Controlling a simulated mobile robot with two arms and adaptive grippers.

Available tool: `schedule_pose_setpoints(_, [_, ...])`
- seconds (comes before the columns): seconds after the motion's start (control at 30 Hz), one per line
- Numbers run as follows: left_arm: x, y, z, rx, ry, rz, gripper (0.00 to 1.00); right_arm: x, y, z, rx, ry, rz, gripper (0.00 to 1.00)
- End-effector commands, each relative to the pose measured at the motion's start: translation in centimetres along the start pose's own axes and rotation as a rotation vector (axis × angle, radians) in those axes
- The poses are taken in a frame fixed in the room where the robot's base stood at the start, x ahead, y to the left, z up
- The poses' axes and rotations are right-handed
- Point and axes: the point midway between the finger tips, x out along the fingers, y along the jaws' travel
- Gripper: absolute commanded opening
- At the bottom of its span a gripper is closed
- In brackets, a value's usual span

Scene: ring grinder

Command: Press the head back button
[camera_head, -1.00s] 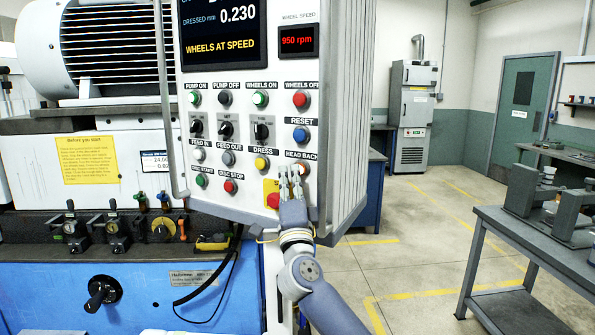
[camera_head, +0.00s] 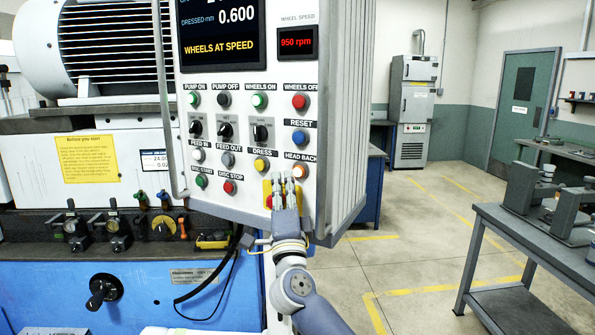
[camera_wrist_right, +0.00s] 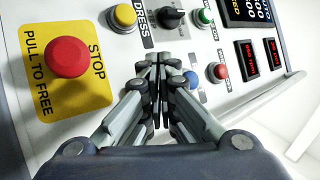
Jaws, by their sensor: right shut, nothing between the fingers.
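The head back button (camera_head: 299,171) glows orange under its HEAD BACK label, low on the right of the white control panel (camera_head: 215,178). My right gripper (camera_head: 283,184) is shut and empty, fingers pointing up at the panel. In the head view its fingertips are just below and left of the button, partly over the yellow stop plate. I cannot tell whether they touch the panel. In the right wrist view my right gripper (camera_wrist_right: 158,75) is shut in front of the panel; I cannot make out the head back button there. My left gripper is not in view.
A red stop button (camera_wrist_right: 76,58) on a yellow plate is close to the gripper. The yellow dress button (camera_head: 261,164) and blue reset button (camera_head: 299,136) are nearby. The screen (camera_head: 220,38) reads WHEELS AT SPEED. A grey table (camera_head: 530,240) stands right; open floor lies between.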

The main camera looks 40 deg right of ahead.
Motion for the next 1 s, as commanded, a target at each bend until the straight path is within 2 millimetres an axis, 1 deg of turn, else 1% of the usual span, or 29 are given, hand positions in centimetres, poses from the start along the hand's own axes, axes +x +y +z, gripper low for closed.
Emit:
schedule_pose_setpoints(0.03, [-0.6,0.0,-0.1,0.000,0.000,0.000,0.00,-0.2,-0.5,0.3,0.003,-0.002,0.002,0.00])
schedule_pose_setpoints(0.13, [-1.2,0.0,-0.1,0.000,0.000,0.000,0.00,-0.9,-1.1,0.8,0.003,-0.001,0.001,0.00])
schedule_pose_setpoints(0.4, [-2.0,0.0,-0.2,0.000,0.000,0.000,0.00,-2.5,-2.0,1.9,0.002,0.000,0.001,0.00])
schedule_pose_setpoints(1.0, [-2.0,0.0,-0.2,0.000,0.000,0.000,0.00,-2.6,-2.0,1.9,0.001,0.001,0.000,0.00])
